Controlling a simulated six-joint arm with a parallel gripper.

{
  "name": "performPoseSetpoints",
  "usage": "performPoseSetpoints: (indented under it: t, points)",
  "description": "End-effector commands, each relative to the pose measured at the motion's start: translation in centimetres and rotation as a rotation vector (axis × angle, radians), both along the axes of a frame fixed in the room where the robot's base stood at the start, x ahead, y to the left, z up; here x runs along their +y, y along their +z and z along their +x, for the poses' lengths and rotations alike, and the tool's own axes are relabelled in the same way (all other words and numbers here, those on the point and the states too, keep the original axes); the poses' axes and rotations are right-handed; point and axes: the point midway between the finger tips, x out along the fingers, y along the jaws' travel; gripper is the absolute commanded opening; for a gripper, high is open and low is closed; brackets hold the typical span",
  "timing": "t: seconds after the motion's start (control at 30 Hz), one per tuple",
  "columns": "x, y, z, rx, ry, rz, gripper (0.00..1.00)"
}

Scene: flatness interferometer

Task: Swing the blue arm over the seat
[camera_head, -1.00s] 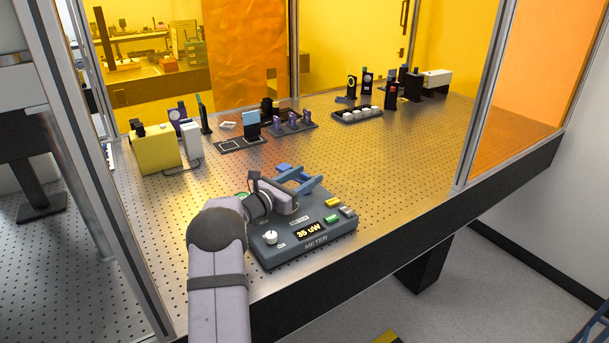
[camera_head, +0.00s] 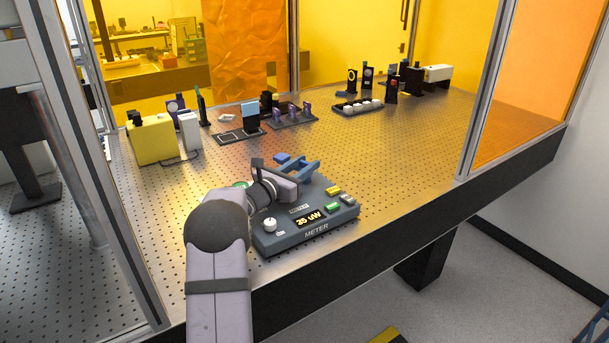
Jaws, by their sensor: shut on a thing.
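A blue arm (camera_head: 283,158) shows as a small blue piece behind the dark grey meter box (camera_head: 318,232), at the far side of my gripper. A green ring-like spot (camera_head: 241,184) shows just left of my wrist. I cannot tell which part is the seat; my wrist and gripper hide part of this area.
The meter has a white knob (camera_head: 270,224), a lit display (camera_head: 309,219) and yellow, green and pale buttons. A yellow box (camera_head: 155,142) and several optics stand farther back. Bare perforated table (camera_head: 400,150) lies right of the meter. Metal posts frame the opening.

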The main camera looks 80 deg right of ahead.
Motion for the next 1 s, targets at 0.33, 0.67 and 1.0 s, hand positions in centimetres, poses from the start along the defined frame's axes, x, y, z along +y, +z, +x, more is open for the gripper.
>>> performPoseSetpoints:
  t: [0.33, 0.67, 1.0]
  points:
    - [0.16, 0.32, 0.03, 0.001, 0.045, -0.007, 0.0]
    - [0.16, 0.3, 0.04, 0.001, 0.044, -0.006, 0.5]
    - [0.37, 0.1, 0.11, 0.002, 0.044, -0.004, 0.5]
